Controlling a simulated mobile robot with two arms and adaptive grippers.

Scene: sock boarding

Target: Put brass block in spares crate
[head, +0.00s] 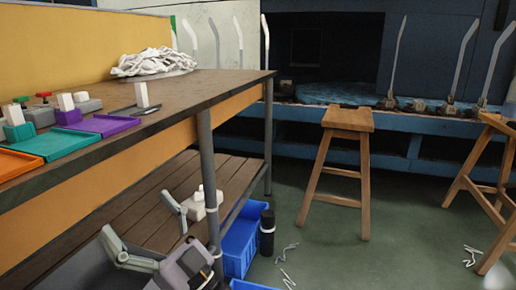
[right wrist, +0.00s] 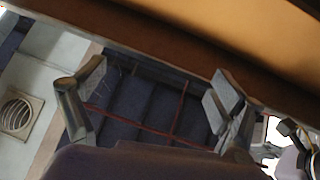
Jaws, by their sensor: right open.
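I cannot make out the brass block in either view. No crate carries a label I can read, so I cannot tell which is the spares crate. A blue crate (head: 240,243) stands on the floor by the table leg, and a second blue edge shows below it. My right gripper (head: 146,229) is open, low in front of the table's lower shelf. Its two spread fingers also show in the right wrist view (right wrist: 155,92), with nothing between them but a dark panelled surface with thin red lines further off. My left gripper is not in view.
The table (head: 190,88) holds an orange tray (head: 20,163), a teal tray (head: 52,145), a purple tray (head: 104,125), small blocks and a white cloth pile (head: 155,62). The slatted lower shelf (head: 130,215) is mostly bare. A wooden stool (head: 347,120) stands on the open floor.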

